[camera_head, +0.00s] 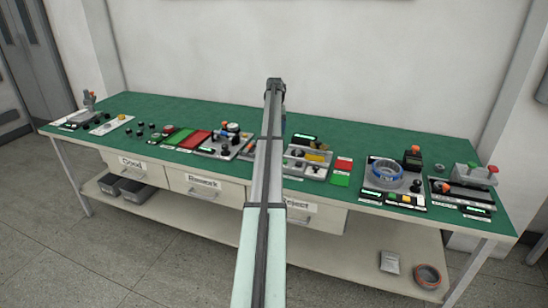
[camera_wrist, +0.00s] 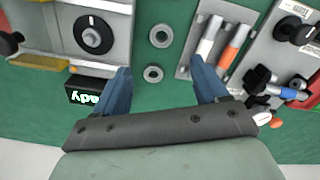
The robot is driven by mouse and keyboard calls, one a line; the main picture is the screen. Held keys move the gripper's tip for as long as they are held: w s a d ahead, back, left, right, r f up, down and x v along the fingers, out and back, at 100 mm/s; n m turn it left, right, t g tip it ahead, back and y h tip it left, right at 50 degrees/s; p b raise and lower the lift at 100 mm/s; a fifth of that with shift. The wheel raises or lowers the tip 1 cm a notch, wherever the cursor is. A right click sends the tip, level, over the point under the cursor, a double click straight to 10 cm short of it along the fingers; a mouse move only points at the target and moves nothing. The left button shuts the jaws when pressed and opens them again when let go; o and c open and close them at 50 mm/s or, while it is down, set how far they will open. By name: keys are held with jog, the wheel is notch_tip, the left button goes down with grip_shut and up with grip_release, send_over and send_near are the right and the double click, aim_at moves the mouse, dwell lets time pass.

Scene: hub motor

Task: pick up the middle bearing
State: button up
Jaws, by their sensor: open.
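In the wrist view, two small grey metal rings that look like bearings lie flat on the green bench top. One bearing (camera_wrist: 160,36) is farther up the picture. The other bearing (camera_wrist: 153,74) is lower and lies between the blue fingers of my gripper (camera_wrist: 160,65). The fingers are spread apart, with nothing held between them. A third bearing does not show, so I cannot tell from the picture which ring is the middle one. In the head view, my arm hides the gripper and the bearings.
Left of the fingers stands a grey device with a black dial (camera_wrist: 93,37) and a black Ready display (camera_wrist: 90,93). On the right, a grey tray (camera_wrist: 184,72) holds white and orange pens close to the right finger. Farther right are several tools and a knobbed box (camera_wrist: 290,32).

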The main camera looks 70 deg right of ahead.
notch_tip(320, 180, down, 12)
jog(key=shift+w+a+f, duration=0.1)
jog(key=shift+w, duration=0.05)
jog(key=c, duration=1.2)
